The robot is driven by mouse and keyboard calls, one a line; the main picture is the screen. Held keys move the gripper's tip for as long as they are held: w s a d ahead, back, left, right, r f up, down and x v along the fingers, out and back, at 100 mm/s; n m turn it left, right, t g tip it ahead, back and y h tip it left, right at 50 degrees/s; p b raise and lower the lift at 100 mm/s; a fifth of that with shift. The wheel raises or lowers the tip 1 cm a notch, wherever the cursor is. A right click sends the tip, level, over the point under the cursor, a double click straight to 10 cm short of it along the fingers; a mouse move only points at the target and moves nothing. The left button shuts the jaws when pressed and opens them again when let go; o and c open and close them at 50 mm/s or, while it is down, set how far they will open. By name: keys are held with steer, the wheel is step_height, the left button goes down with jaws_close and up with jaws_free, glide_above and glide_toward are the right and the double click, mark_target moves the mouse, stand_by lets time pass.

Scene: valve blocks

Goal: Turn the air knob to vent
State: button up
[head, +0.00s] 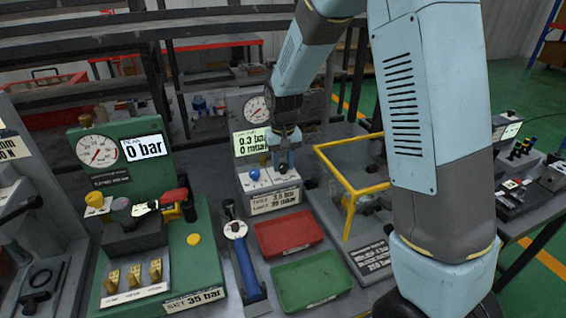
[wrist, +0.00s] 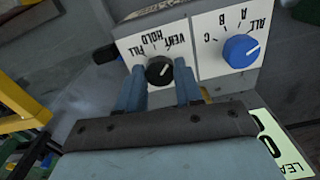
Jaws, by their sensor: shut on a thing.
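The black air knob (wrist: 159,70) sits on a white plate marked FILL, HOLD and VENT in the wrist view. My gripper (wrist: 159,78) has one finger on each side of it and is shut on it. A small light pointer mark shows on the knob, but I cannot tell surely which label it points at. In the head view my gripper (head: 284,160) reaches down to the grey test block (head: 273,185) and mostly hides the knob. The block's display (head: 251,141) reads 0.3 bar and 0 mbar.
A blue selector knob (wrist: 241,51) marked ALL, A, B, C is close beside the air knob. A yellow frame (head: 347,185) stands right of the block. Red (head: 288,234) and green (head: 311,278) trays lie in front. A green press station (head: 150,230) stands left.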

mark_target(285, 166)
stand_by(0.5)
steer(key=o, duration=1)
steer(key=shift+o, duration=0.2)
step_height(285, 166, up, 14)
steer(key=shift+f, duration=0.15)
steer(key=s+d+r+m+t, duration=0.1)
steer(key=s+d+r+t, duration=0.2)
steer(key=s+d+r, duration=0.75)
steer(key=s+d+t, duration=0.1)
steer(key=s+d, duration=0.3)
steer(key=s, duration=0.3)
steer(key=s+d+m+t, duration=0.1)
steer(key=s+d, duration=0.2)
steer(key=s, duration=0.5)
steer(key=shift+s+d+f+t, duration=0.3)
steer(key=shift+d+f, duration=0.05)
steer(key=shift+d, duration=0.05)
